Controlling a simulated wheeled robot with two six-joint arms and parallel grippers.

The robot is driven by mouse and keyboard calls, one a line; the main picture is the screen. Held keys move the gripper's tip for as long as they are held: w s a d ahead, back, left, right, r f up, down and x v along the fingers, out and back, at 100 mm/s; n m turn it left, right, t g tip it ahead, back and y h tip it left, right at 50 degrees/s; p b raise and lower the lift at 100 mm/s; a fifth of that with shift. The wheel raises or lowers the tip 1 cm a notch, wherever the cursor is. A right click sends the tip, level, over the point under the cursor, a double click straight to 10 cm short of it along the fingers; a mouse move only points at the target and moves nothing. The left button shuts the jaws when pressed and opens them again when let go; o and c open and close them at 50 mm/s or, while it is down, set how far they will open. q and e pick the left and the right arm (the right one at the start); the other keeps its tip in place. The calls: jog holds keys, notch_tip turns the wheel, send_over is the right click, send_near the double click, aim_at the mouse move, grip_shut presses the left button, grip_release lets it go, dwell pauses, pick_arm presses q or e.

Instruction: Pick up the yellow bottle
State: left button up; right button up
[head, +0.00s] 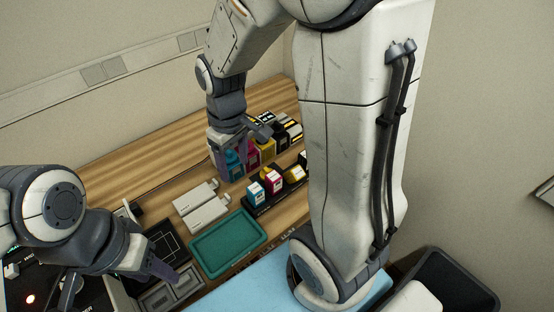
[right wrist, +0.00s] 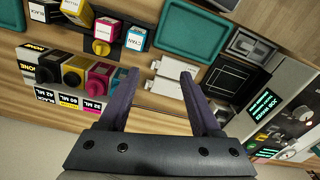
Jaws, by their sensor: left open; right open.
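The yellow bottle (head: 267,150) stands in a row of ink bottles at the back of the wooden counter, between the magenta bottle (head: 253,152) and a black one. In the right wrist view the yellow bottle (right wrist: 73,76) is left of my fingers. My right gripper (head: 243,142) is open and appears above the cyan and magenta end of the row, partly covering it. In its wrist view, the open fingers (right wrist: 157,74) hold nothing. My left gripper (head: 158,268) is open and empty at the lower left, away from the bottles.
A black rack with small coloured cartridges (head: 273,182) stands in front of the bottles. A green tray (head: 228,243) and white flat pieces (head: 200,206) lie nearby. The cyan bottle (right wrist: 117,78) stands beside the magenta one.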

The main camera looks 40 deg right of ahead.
jog(key=w+d+f+m, duration=0.2)
jog(key=d+f, duration=0.2)
jog(key=d, duration=0.7)
send_near(293, 169)
jog(key=w+f, duration=0.1)
jog(key=w, duration=0.1)
jog(key=shift+m, duration=0.4)
notch_tip(293, 169, down, 5)
jog(key=shift+s+d, duration=0.15)
jog(key=shift+d, duration=0.05)
jog(key=shift+s+d+f+p, duration=0.1)
jog(key=shift+f+p, duration=0.15)
jog(key=shift+f, duration=1.2)
jog(key=shift+s+f+p, duration=0.1)
jog(key=shift+f+p, duration=0.1)
jog(key=shift+f, duration=1.25)
grip_shut()
